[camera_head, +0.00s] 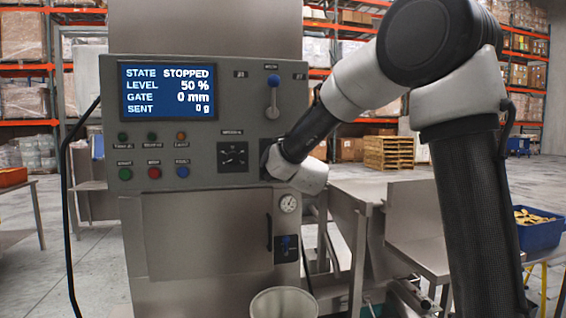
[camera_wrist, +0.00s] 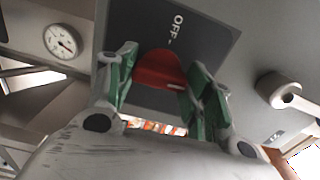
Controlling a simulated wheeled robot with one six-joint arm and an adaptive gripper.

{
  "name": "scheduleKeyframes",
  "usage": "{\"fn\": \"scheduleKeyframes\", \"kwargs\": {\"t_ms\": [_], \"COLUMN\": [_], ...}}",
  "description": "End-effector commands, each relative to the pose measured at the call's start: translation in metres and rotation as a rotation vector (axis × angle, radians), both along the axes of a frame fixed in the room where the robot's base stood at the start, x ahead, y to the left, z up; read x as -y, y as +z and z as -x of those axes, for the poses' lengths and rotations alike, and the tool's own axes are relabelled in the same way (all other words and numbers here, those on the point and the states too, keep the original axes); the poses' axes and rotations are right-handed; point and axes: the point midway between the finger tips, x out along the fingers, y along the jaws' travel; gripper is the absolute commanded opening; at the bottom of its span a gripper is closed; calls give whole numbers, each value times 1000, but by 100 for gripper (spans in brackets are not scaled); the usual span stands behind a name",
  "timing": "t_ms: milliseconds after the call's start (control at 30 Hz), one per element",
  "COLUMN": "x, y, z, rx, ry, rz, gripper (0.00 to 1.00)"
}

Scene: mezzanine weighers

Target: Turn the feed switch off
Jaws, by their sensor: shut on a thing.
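The feed switch is a red knob (camera_wrist: 158,70) on a dark plate (camera_wrist: 205,22) in the wrist view. The word OFF with a small tick is printed on the plate just above the knob. My gripper (camera_wrist: 163,64) has its green-padded fingers on either side of the knob, shut on it. A pale mark shows on the knob's lower right edge. In the head view my gripper reaches the right side of the grey control panel (camera_head: 190,75), and my arm hides the switch there. The blue screen (camera_head: 168,91) reads STATE STOPPED, LEVEL 50 %, GATE 0 mm, SENT 0 g.
A blue-knobbed lever (camera_head: 273,95) is above my gripper. A black dial (camera_head: 233,157) and several push buttons are to its left. A round gauge (camera_head: 288,203) and a small blue-handled valve (camera_head: 286,243) are below. A pale bucket (camera_head: 284,302) stands in front.

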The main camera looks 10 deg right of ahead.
Motion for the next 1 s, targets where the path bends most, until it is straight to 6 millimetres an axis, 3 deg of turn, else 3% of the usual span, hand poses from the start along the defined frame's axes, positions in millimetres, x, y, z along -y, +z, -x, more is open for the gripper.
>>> {"fn": "scheduleKeyframes", "kwargs": {"t_ms": [267, 1000], "x": [0, 0], "y": [-1, -2], "z": [0, 0], "rx": [-2, -3], "ry": [1, 1], "rz": [172, 871], "gripper": [28, 28]}}
